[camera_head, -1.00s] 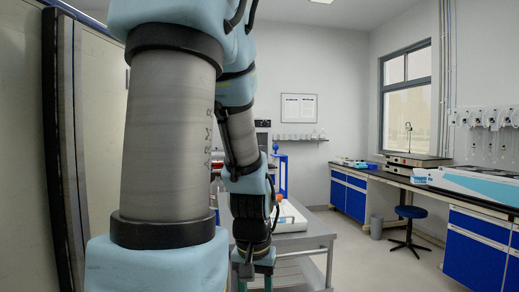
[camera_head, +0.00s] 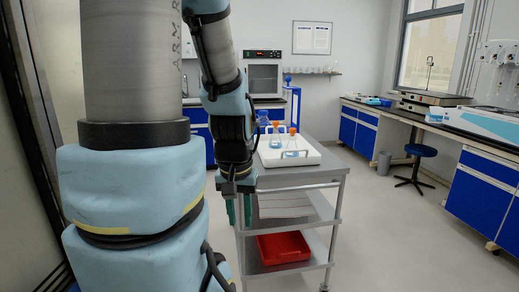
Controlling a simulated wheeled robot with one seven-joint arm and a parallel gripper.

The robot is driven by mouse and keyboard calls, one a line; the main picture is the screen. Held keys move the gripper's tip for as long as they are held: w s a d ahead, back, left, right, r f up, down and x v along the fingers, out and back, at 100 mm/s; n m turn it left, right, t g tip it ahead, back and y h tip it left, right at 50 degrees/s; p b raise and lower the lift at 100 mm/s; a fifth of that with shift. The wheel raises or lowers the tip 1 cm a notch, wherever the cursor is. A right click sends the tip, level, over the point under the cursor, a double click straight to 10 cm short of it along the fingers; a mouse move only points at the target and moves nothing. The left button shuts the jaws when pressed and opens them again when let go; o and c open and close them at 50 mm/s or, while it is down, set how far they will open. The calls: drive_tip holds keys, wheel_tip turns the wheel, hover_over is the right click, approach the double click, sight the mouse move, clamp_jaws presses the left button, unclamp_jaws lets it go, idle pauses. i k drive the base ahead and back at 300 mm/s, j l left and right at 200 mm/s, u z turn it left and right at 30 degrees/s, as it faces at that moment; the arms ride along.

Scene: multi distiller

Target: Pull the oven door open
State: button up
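The oven (camera_head: 264,76) is a pale box with a dark control strip and a lit red display on top. It stands on the back counter. Its front door (camera_head: 262,82) has a grey window and looks shut; its handle is too small to make out. My arm covers the area just left of the oven. My gripper (camera_head: 239,210) hangs down in front of the cart's left end, well short of the oven. Its two greenish fingers stand apart with nothing seen between them.
A grey metal cart (camera_head: 330,172) stands between me and the oven, with a white tray (camera_head: 308,153) of orange-capped flasks on top and a red bin (camera_head: 283,247) below. A blue stool (camera_head: 420,151) is at right. The floor right of the cart is clear.

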sight(264, 77)
drive_tip(key=i+j+u, duration=0.35)
drive_tip(key=i+j, duration=0.25)
drive_tip(key=i+j+u, duration=0.35)
drive_tip(key=i+j, duration=0.2)
drive_tip(key=i, duration=0.15)
drive_tip(key=i+z, duration=0.15)
drive_tip(key=i, duration=0.8)
drive_tip(key=i+z, duration=0.15)
drive_tip(key=i, duration=0.8)
drive_tip(key=i+u, duration=0.15)
drive_tip(key=i, duration=0.35)
drive_tip(key=i+l+u, duration=0.2)
drive_tip(key=i, duration=0.3)
drive_tip(key=i+l+u, duration=0.15)
drive_tip(key=i, duration=0.35)
drive_tip(key=i+l+u, duration=0.2)
drive_tip(key=i, duration=0.25)
drive_tip(key=i+l+u, duration=0.1)
drive_tip(key=i+l, duration=0.2)
drive_tip(key=i+l+u, duration=0.1)
drive_tip(key=i+l, duration=0.15)
drive_tip(key=l, duration=0.25)
drive_tip(key=i+l+u, duration=0.1)
drive_tip(key=i+l, duration=0.2)
drive_tip(key=l, duration=0.1)
